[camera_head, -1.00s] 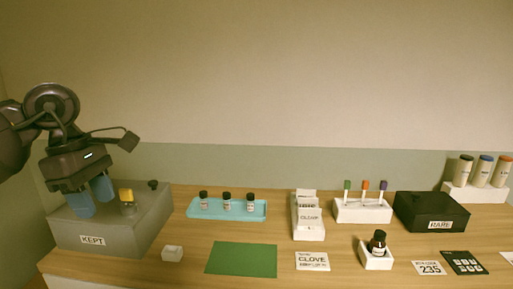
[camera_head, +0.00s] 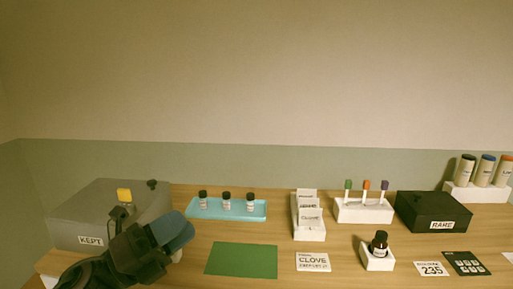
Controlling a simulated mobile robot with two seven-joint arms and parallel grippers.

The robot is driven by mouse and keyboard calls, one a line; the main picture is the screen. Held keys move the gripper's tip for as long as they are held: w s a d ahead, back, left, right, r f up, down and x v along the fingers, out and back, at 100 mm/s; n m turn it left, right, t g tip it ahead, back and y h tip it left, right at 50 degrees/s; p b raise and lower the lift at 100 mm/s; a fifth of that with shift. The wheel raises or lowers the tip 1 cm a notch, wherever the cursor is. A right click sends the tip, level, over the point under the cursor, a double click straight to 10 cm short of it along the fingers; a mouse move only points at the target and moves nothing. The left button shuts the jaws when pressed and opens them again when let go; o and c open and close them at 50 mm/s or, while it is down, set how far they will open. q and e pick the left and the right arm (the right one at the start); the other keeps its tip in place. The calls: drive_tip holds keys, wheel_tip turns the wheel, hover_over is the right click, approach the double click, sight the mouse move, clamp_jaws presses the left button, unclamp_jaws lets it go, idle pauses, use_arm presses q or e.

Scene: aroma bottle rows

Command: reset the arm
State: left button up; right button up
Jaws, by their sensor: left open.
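My left arm comes in at the lower left. My left gripper (camera_head: 176,231), with blue fingertips, is open and low over the table's front left part, in front of the grey KEPT box (camera_head: 100,207). Nothing shows between its fingers, which partly overlap from this angle. The gripper hides the box's lower right part and the table there. My right gripper is not in view.
A turquoise tray (camera_head: 193,213) holds three dark-capped bottles. A green mat (camera_head: 242,261) lies in front. A white card box (camera_head: 308,231), a CLOVE card (camera_head: 312,262), a bottle in a white holder (camera_head: 377,261), a rack with three coloured sticks (camera_head: 363,213) and a black RARE box (camera_head: 430,210) stand rightward.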

use_arm(q)
drive_tip(key=s+a+f+n+t+y, duration=0.2)
drive_tip(key=a+f+n+y, duration=0.65)
drive_tip(key=n, duration=0.55)
drive_tip(key=s+a+f+n+t+y, duration=0.25)
drive_tip(key=a+f+n+y, duration=0.25)
drive_tip(key=f+n+y, duration=0.6)
drive_tip(key=s+a+f+n+g, duration=0.1)
drive_tip(key=s+f+n+g, duration=0.45)
drive_tip(key=s, duration=0.55)
drive_tip(key=s+f+n+g, duration=0.5)
drive_tip(key=s+f+g, duration=0.2)
drive_tip(key=s, duration=0.4)
drive_tip(key=w+f+t, duration=0.8)
drive_tip(key=f, duration=0.1)
drive_tip(key=shift+w, duration=0.15)
